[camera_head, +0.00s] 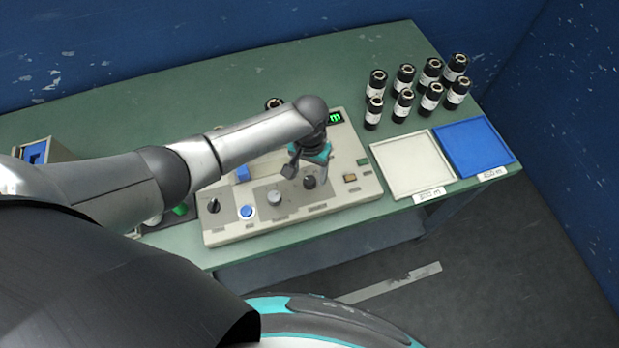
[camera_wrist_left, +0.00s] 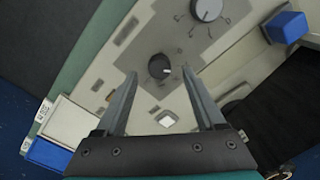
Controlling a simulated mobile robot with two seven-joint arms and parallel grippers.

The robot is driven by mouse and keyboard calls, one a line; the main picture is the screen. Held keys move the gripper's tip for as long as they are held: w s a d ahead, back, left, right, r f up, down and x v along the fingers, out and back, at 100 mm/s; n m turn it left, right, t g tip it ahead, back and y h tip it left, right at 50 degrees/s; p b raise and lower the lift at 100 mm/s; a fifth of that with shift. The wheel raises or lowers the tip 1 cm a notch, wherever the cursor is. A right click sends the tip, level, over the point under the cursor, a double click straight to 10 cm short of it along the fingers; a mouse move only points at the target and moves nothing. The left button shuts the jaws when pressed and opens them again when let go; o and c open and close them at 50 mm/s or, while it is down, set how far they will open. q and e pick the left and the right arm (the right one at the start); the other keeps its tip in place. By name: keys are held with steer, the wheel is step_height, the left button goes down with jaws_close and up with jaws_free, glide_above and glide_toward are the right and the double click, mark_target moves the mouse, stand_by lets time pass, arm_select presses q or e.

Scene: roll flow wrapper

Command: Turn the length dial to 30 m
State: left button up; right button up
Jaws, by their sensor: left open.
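The wrapper's control panel (camera_head: 340,199) carries several knobs. A small black dial (camera_head: 309,182) sits under my left gripper (camera_head: 307,176). In the left wrist view the black dial (camera_wrist_left: 160,67) has a light pointer mark toward the right, and the left gripper (camera_wrist_left: 159,76) is open with a fingertip on either side, apart from it. I cannot tell how high the tips are above the panel. A grey dial (camera_head: 274,197) is to the left; it also shows in the wrist view (camera_wrist_left: 207,9). The labels are too small to read. The green display (camera_head: 335,117) is partly hidden by my arm, showing "m".
Another black knob (camera_head: 215,206) and a blue button (camera_head: 246,211) are on the panel's left. A white tray (camera_head: 377,158) and a blue tray (camera_head: 492,132) lie to the right. Several black rolls (camera_head: 431,84) stand behind them. The table's back left (camera_head: 150,100) is clear.

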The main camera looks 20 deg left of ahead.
mark_target(309, 180)
arm_select(q)
steer(key=shift+f+b, duration=0.35)
steer(key=shift+f, duration=1.3)
steer(key=shift+c, duration=0.3)
jaws_close()
